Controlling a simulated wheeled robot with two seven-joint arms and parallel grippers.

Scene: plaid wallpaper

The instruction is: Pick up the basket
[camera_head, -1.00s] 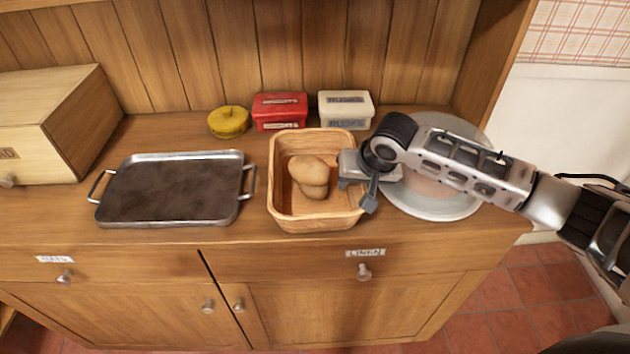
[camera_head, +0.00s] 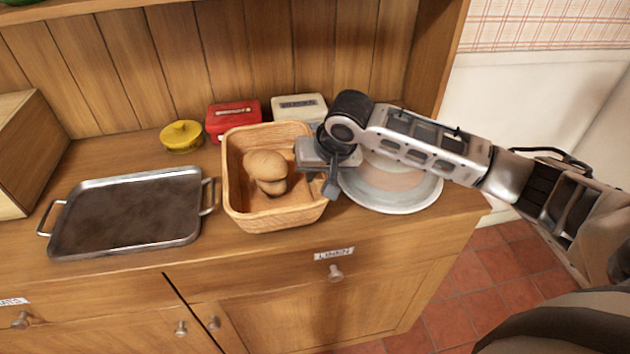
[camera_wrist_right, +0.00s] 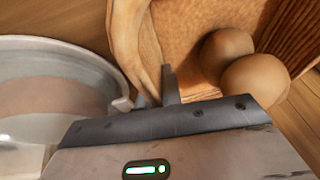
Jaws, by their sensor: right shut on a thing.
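The wicker basket (camera_head: 275,215) is on the wooden counter in the head view, with brown bread rolls (camera_head: 265,168) inside it. Its near side looks slightly raised from the counter, though I cannot tell for sure. My right gripper (camera_head: 318,170) is shut on the basket's right rim. In the right wrist view, the basket's rim (camera_wrist_right: 127,40) runs between the fingers (camera_wrist_right: 155,90), and the rolls (camera_wrist_right: 252,78) show inside. My left gripper is not in view.
A metal tray (camera_head: 130,215) lies left of the basket. A red box (camera_head: 232,117), a white box (camera_head: 298,107) and a yellow pot (camera_head: 181,136) stand behind. A plate (camera_head: 400,195) is close on the right, partly under my arm.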

